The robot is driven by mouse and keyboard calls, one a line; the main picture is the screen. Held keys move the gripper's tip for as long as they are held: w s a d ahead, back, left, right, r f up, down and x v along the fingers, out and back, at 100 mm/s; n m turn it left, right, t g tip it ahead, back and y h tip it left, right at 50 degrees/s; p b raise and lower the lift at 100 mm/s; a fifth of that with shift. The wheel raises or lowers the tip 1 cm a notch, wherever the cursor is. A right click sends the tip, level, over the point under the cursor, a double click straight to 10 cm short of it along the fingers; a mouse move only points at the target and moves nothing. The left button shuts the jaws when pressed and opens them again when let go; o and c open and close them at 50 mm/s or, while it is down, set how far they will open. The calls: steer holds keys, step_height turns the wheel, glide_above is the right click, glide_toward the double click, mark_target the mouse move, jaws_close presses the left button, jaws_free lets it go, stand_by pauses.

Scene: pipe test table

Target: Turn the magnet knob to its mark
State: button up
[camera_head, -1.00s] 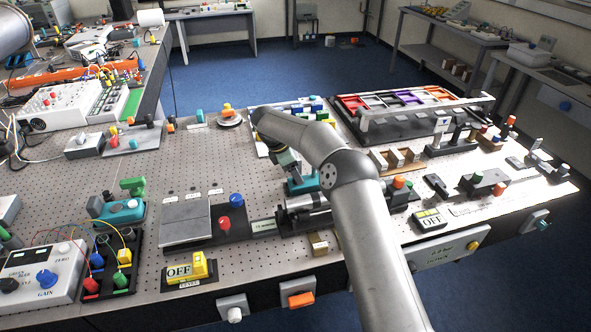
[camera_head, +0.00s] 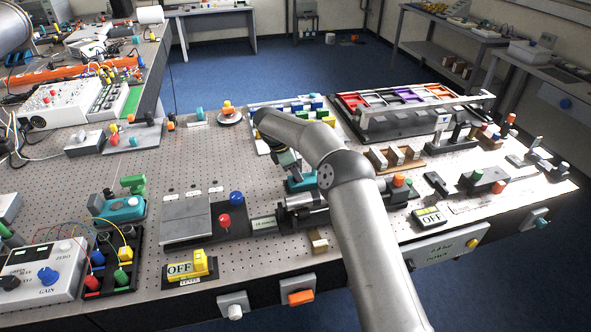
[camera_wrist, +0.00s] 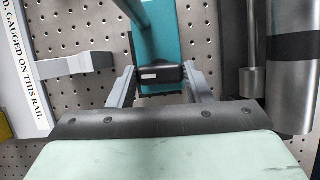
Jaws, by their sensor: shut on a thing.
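A black knob (camera_wrist: 162,74) with a small white label sits on a teal body (camera_wrist: 158,30) in the wrist view. The two grey fingers of my gripper (camera_wrist: 160,76) are on its left and right sides, shut on it. The teal body also shows in the head view (camera_head: 302,184), partly behind my arm. In the head view the knob and fingertips are hidden by my wrist and forearm. I cannot make out a mark for the knob in either view.
Close on the right in the wrist view is a metal cylinder (camera_wrist: 293,80) with a black band. A grey bracket (camera_wrist: 75,66) and a lettered white rail (camera_wrist: 25,75) are on the left. In the head view, a red knob (camera_head: 225,220) stands left of my arm.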

steer(key=m+g, duration=0.1)
steer(key=m, duration=0.2)
steer(key=shift+w, duration=0.15)
steer(key=shift+d+m+g, duration=0.2)
steer(key=shift+m+g, duration=0.2)
steer(key=shift+m, duration=0.5)
steer(key=shift+a+m, duration=0.15)
steer(key=shift+m, duration=0.15)
steer(key=o, duration=1)
